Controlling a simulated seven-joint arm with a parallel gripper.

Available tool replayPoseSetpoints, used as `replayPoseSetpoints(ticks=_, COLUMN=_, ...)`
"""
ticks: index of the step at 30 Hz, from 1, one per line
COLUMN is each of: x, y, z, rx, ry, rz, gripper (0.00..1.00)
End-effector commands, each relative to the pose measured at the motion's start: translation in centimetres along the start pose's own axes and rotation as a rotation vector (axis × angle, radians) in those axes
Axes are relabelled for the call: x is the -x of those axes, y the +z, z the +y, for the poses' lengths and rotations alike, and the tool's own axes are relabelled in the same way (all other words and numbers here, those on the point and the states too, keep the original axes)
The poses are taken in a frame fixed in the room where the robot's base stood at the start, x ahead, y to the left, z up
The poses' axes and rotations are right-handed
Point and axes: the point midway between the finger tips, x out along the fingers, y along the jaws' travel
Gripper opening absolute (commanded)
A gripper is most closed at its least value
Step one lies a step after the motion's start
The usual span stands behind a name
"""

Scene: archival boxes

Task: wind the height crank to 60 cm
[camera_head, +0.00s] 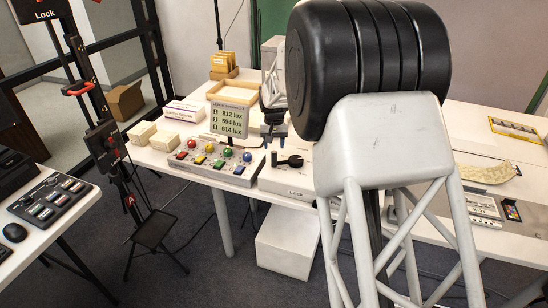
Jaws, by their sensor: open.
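A small black crank-like handle (289,160) sits on a white box (300,181) marked "Lock" near the table's front edge. I cannot tell whether this is the height crank. A black stand (107,150) at the left also carries "Lock" labels and a red lever (77,88). No height reading is legible. My gripper (274,137) is open, pointing down above the back of the white box, up and left of the handle. It appears empty and apart from the handle. My large arm link hides the table's middle.
A panel of coloured knobs (213,162) and a display (229,121) with lux readings stand left of the handle. Pale blocks (142,132) and a shallow wooden tray (237,91) are farther left and back. A side desk (50,215) fills the lower left.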

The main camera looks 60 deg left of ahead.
Motion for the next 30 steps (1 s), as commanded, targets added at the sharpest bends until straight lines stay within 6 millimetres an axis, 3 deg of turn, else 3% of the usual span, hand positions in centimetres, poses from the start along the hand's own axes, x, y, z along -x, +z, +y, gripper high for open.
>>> replayPoseSetpoints(ticks=15, x=-5.7, y=0.0, z=0.0, rx=0.000, ry=0.000, rz=-0.001, gripper=0.50)
replayPoseSetpoints(ticks=29, x=-6.5, y=0.0, z=0.0, rx=0.000, ry=0.000, rz=0.000, gripper=0.50)
replayPoseSetpoints(ticks=30, x=-6.5, y=0.0, z=0.0, rx=0.000, ry=0.000, rz=0.000, gripper=0.45)
